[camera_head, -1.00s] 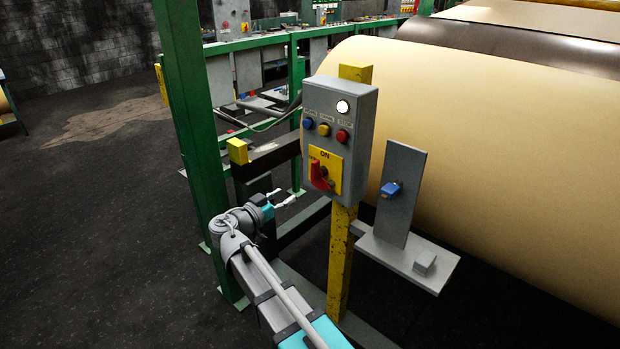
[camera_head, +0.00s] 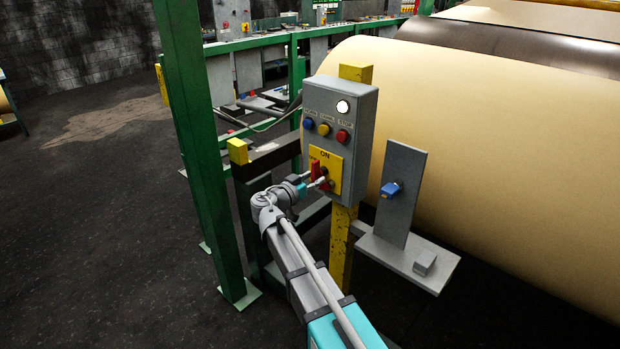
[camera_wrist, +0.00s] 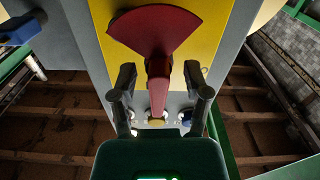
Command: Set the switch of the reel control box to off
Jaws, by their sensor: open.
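The reel control box (camera_head: 322,95) is grey, on a yellow post, with a white lamp and blue, yellow and red buttons. Its red switch handle (camera_head: 314,169) sits on a yellow plate (camera_head: 335,168) marked ON, low on the front. In the wrist view the red switch (camera_wrist: 156,30) has a wide fan-shaped part and a narrow grip. My gripper (camera_head: 319,183) is at the switch, open, with one finger on each side of the narrow grip. In the wrist view my gripper (camera_wrist: 158,84) shows gaps between both fingers and the grip. The OFF marking is not visible.
A green post (camera_head: 190,150) stands left of my arm. A large tan roll (camera_head: 480,150) lies behind the box. A grey bracket (camera_head: 404,195) with a blue part stands to the right. Dark floor (camera_head: 100,240) is clear at left.

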